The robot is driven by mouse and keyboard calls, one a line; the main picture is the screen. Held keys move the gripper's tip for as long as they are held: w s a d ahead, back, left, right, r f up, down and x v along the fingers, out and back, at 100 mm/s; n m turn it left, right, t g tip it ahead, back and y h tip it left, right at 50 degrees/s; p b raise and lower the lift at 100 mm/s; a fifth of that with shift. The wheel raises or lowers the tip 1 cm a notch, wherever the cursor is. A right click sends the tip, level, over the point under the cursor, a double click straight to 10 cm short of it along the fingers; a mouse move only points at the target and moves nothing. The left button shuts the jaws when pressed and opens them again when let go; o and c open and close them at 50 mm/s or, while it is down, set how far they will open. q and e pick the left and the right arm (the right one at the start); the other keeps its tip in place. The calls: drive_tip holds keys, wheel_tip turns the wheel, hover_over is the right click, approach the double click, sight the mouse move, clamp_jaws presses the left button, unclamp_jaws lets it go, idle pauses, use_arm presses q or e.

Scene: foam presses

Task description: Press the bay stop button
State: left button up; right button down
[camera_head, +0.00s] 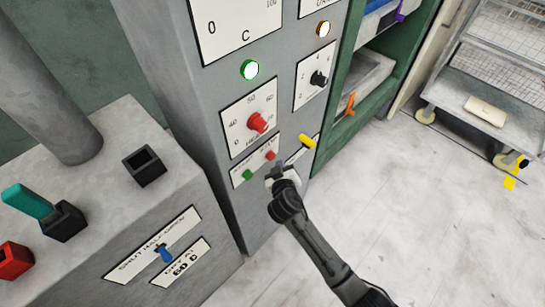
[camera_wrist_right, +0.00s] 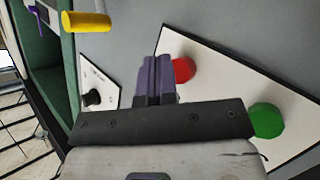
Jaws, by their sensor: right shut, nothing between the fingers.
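A red button (camera_head: 270,155) and a green button (camera_head: 247,174) sit on a white label plate low on the grey cabinet's front. The plate's lettering is too small to read surely. My right gripper (camera_head: 278,174) is shut and empty, just below and right of the red button. In the right wrist view the shut fingers (camera_wrist_right: 154,78) point at the plate, right beside the red button (camera_wrist_right: 183,70), and cover its edge. I cannot tell whether they touch it. The green button (camera_wrist_right: 267,120) is clear of the fingers. My left gripper is not in view.
A yellow handle (camera_head: 307,142) sticks out right of the buttons. A red knob (camera_head: 258,122) and a black knob (camera_head: 318,78) are above. A grey console (camera_head: 115,225) with a teal lever (camera_head: 27,201) stands left. A wire trolley (camera_head: 500,80) stands right; the floor between is free.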

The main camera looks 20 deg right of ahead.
drive_tip(key=shift+w, duration=0.15)
drive_tip(key=shift+w+a, duration=0.2)
drive_tip(key=shift+w, duration=0.05)
idle(0.8)
drive_tip(key=shift+w+a+b, duration=0.3)
drive_tip(key=shift+w+b, duration=0.15)
idle(0.4)
idle(0.4)
drive_tip(key=shift+s+d, duration=0.1)
drive_tip(key=shift+s+d+p, duration=0.4)
drive_tip(key=shift+s+p, duration=0.2)
drive_tip(key=shift+s, duration=0.15)
